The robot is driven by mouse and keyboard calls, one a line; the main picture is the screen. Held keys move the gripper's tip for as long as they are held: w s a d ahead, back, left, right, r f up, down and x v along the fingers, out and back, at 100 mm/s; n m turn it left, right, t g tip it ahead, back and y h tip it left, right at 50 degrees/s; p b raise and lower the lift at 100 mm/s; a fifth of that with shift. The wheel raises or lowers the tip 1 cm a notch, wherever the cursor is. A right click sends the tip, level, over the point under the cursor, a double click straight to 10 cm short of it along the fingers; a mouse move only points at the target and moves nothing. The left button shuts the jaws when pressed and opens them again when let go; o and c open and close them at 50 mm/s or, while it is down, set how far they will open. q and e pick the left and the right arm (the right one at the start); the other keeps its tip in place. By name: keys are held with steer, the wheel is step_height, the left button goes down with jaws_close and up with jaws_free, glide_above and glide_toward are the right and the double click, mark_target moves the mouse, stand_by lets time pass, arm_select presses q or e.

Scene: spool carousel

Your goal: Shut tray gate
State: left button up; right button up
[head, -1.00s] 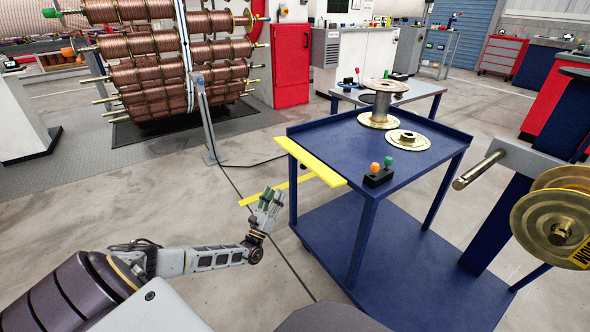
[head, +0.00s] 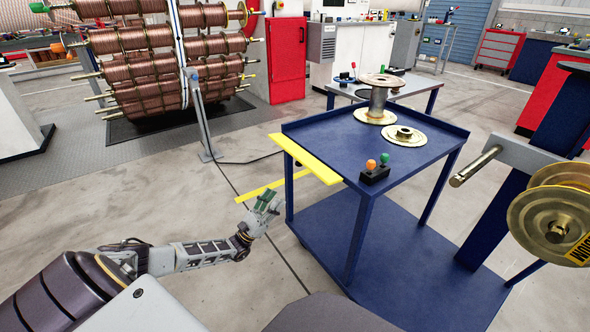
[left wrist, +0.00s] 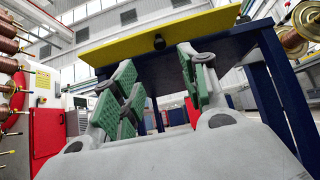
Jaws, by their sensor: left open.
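The tray gate is a yellow flap (head: 305,159) along the left edge of the blue cart's top tray (head: 345,137). It lies out flat, roughly level with the tray top. In the left wrist view the yellow flap (left wrist: 160,35) spans above my fingers, seen from below, with a dark round knob under it. My left gripper (head: 264,201) is open and empty, below and to the left of the flap, apart from it. Its green finger pads (left wrist: 160,88) show spread in the left wrist view. My right gripper is not in view.
On the tray stand an empty spool (head: 376,98), a flange disc (head: 404,136) and a black button box (head: 374,173). A spool on a post (head: 555,225) stands right.

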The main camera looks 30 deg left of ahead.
mark_target(297, 165)
arm_select(q)
steer(key=b+x, duration=0.1)
steer(key=x, duration=1.2)
steer(key=shift+w+r+b, duration=0.25)
steer(key=shift+b, duration=0.05)
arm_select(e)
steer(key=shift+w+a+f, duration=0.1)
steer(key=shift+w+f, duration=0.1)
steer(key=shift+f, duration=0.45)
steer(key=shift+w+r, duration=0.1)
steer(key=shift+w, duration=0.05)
arm_select(q)
steer(key=shift+c, duration=1)
steer(key=c, duration=0.7)
jaws_close()
